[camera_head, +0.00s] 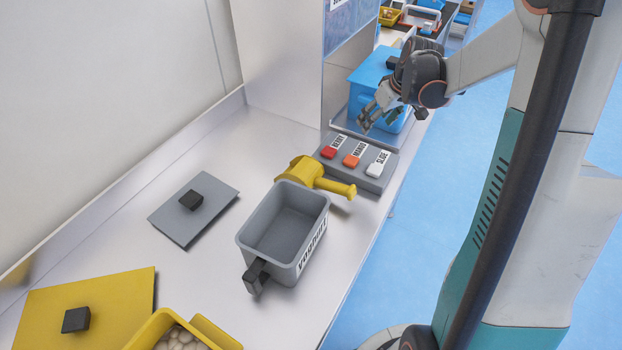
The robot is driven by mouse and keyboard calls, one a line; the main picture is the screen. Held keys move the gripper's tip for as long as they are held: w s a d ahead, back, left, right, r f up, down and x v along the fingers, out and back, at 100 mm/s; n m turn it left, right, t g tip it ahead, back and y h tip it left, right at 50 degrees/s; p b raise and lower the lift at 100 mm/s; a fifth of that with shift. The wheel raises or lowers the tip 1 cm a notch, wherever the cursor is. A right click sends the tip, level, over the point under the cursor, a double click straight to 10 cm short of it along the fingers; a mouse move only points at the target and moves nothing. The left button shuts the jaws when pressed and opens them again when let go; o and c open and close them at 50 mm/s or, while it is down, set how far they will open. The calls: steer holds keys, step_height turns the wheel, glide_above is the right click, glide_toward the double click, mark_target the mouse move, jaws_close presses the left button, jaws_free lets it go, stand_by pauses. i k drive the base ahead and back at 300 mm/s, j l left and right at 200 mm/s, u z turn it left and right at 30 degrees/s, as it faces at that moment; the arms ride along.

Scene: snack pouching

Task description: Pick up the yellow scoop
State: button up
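The yellow scoop (304,172) lies on the metal counter, behind the grey bin and in front of the button panel. Its handle points right and its end rests close to the panel's front edge. The bin hides part of the scoop's near side. My gripper (366,119) is above and to the right of the scoop, in front of the blue container and over the panel's far side. It is apart from the scoop. Its fingers look spread, with nothing visible between them.
The open grey bin (242,238) with a black handle stands close before the scoop. The panel (377,184) has red, orange and white buttons. A grey lid (215,217), a yellow lid (110,306) and a yellow bin (207,331) of pale pieces lie nearer. A blue container (372,76) stands behind.

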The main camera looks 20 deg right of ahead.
mark_target(305, 170)
steer(key=k+l+u, duration=0.2)
steer(key=k+u, duration=0.15)
steer(key=k, duration=0.15)
steer(key=k+u, duration=0.4)
steer(key=k+l, duration=0.05)
steer(key=k, duration=0.05)
